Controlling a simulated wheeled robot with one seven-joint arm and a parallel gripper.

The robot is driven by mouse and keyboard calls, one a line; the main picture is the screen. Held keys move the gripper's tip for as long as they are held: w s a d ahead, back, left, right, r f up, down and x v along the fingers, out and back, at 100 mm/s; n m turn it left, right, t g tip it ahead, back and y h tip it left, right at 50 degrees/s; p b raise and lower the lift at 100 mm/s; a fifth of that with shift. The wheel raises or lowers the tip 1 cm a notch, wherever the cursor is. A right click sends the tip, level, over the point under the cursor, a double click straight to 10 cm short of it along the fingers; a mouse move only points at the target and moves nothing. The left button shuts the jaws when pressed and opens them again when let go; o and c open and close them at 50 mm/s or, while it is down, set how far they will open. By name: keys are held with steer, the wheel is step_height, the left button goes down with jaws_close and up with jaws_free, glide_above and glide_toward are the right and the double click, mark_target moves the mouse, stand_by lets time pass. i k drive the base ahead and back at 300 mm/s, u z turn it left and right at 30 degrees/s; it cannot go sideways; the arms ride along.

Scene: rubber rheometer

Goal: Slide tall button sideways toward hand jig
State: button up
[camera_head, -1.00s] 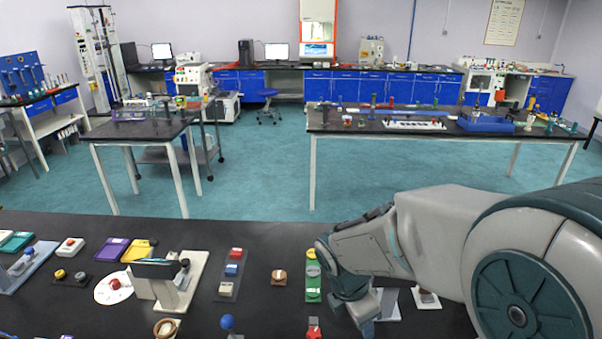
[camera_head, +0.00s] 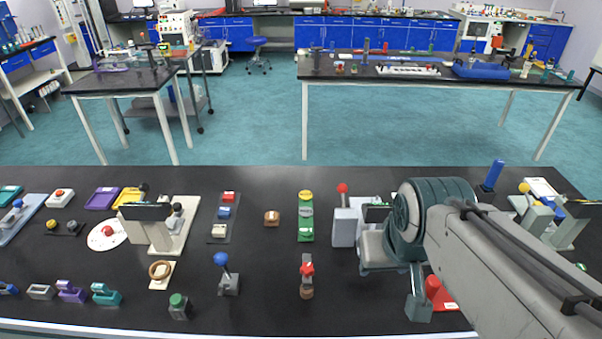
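My gripper (camera_head: 418,300) points down over the right half of the near bench. One grey finger shows; the gap between the fingers is hidden, so I cannot tell whether it is open or shut. A red upright button (camera_head: 433,286) on a flat red base stands just right of this finger, partly covered by my arm. I cannot tell whether they touch. It may be the tall button, but a tall blue cylinder (camera_head: 494,174) also stands at the back right. I cannot surely identify the hand jig.
Left of my gripper stand a red-knobbed lever (camera_head: 343,188), a red-topped button on a brown base (camera_head: 307,270) and a blue-knobbed lever (camera_head: 222,260). A green button strip (camera_head: 305,220) lies behind. A grey-and-beige fixture (camera_head: 160,225) stands further left. Bare black bench lies between these.

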mark_target(306, 295)
steer(key=z, duration=1.05)
steer(key=k, duration=1.45)
steer(key=u, duration=0.4)
steer(key=i, duration=1)
steer(key=u, duration=0.05)
